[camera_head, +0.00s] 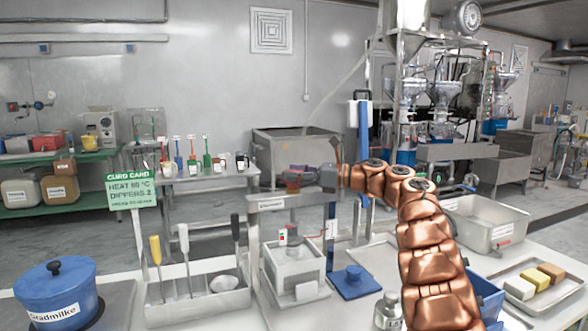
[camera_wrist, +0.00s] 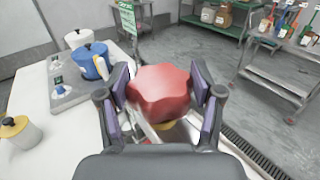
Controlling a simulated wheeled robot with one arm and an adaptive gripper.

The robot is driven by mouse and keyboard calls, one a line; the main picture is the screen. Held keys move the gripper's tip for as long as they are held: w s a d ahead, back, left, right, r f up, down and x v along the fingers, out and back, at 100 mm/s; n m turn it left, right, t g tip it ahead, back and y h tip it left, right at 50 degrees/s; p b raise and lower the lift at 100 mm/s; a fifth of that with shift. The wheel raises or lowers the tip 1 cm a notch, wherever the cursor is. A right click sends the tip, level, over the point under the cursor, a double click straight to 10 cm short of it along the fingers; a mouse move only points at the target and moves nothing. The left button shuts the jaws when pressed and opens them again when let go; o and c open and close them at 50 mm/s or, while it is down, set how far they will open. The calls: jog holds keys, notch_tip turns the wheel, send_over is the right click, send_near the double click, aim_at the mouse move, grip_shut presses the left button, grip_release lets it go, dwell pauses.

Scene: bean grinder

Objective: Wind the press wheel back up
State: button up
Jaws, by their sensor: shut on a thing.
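The press wheel (camera_wrist: 160,92) is a red, lobed knob seen from above in the wrist view. My gripper (camera_wrist: 161,98) has its purple-padded fingers on both sides of it and is shut on it. In the head view my gripper (camera_head: 300,172) is at the top of the press frame (camera_head: 270,205), and only a little of the red wheel (camera_head: 292,188) shows beneath it. A white perforated mould (camera_head: 293,268) stands inside the frame below. The lower part of the press spindle is hard to make out.
A blue pot (camera_head: 56,290) stands at the left. A utensil rack (camera_head: 195,300) is left of the press. A blue board (camera_head: 354,282), a metal weight (camera_head: 388,312) and a tray of blocks (camera_head: 535,285) lie to the right. A green sign (camera_head: 133,188) stands behind the rack.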

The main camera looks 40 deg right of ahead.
jog(key=shift+n+g+y+p, duration=0.4)
jog(key=shift+y+p, duration=0.1)
dwell(0.5)
jog(key=o, duration=1.1)
jog(key=shift+o, duration=0.2)
jog(key=v, duration=1.2)
